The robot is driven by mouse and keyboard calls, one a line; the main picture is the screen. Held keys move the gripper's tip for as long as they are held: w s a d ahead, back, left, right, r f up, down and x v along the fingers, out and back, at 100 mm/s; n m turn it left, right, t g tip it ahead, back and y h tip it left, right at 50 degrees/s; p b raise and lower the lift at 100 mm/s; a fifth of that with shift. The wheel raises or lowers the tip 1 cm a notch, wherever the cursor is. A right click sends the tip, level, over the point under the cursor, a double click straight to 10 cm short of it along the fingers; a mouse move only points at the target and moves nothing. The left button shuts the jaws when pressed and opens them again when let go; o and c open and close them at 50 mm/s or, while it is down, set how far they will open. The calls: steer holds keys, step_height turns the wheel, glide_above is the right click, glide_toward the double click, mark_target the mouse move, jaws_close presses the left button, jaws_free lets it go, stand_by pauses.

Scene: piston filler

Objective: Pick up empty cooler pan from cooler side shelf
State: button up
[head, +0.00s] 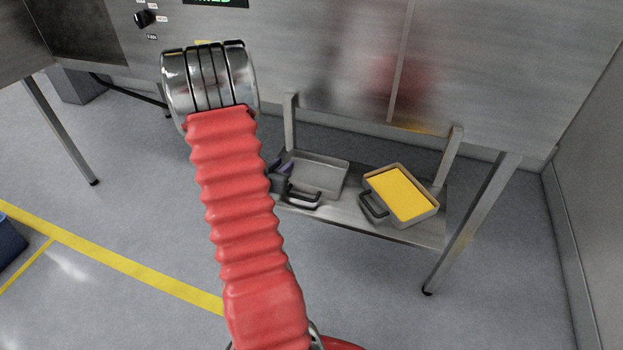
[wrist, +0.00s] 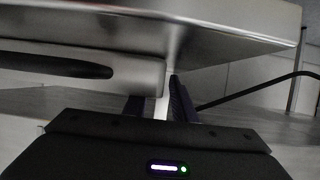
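The empty cooler pan (head: 322,172) is a shallow grey metal tray with a looped handle, on the left part of the low shelf. In the wrist view its metal wall (wrist: 225,25) fills the top at close range, with a slotted grey part, apparently the handle (wrist: 135,78), below it. My gripper (head: 283,168) is at the pan's left side near the handle, partly hidden by my red-sleeved arm. In the wrist view the two dark fingers stand apart with a bright gap between them, close to the end of the slotted part. I see no clear grip on it.
A second pan (head: 430,218) with yellow contents lies right of the empty one on the same metal shelf (head: 345,222). The steel machine (head: 490,60) overhangs the shelf. A table leg (head: 470,225) stands at the right.

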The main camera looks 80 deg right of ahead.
stand_by(0.5)
jaws_close()
stand_by(0.3)
